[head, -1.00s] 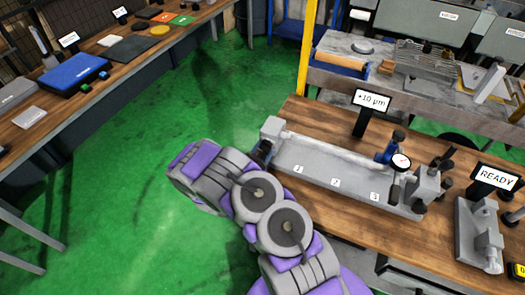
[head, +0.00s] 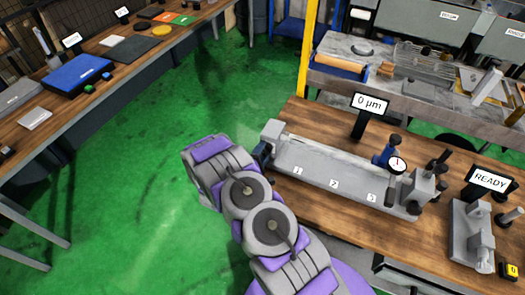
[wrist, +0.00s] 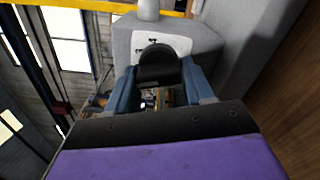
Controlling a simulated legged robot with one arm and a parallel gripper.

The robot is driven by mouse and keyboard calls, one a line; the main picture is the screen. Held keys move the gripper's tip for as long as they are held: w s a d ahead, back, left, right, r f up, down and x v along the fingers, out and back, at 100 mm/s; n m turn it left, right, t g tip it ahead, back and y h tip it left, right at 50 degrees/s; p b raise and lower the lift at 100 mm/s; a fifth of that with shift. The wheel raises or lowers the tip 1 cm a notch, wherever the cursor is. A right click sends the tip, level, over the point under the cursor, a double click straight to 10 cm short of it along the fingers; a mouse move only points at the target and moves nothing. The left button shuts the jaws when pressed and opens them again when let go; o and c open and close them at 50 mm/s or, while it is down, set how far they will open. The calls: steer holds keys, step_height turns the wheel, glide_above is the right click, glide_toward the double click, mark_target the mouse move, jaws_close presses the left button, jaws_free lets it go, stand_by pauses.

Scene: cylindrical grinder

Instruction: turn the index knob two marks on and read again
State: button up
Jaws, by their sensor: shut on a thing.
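The black index knob (wrist: 158,66) sits on a white dial plate (wrist: 178,45) on a grey block in the wrist view. My gripper (wrist: 161,76) has its blue fingers on either side of the knob and is shut on it. A long bar (head: 330,153) lies along the fixture, marked 1, 2, 3. A dial gauge (head: 397,165) on a blue stand is near mark 3. The display (head: 367,103) reads 0 µm.
A sign reading READY (head: 489,180) stands behind a second grey fixture (head: 468,232) at the right of the wooden bench. A cluttered grey bench (head: 390,85) is behind. Another bench with a blue case (head: 75,76) runs along the left. Green floor lies between.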

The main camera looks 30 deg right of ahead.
steer(key=m, duration=0.3)
steer(key=shift+m+p, duration=0.35)
steer(key=shift+m, duration=0.05)
steer(key=m, duration=0.4)
steer(key=shift+s, duration=0.1)
steer(key=shift+c, duration=0.2)
steer(key=o, duration=1)
steer(key=shift+r, duration=0.1)
steer(key=shift+a, duration=0.1)
steer(key=v, duration=1.7)
steer(key=shift+a, duration=0.15)
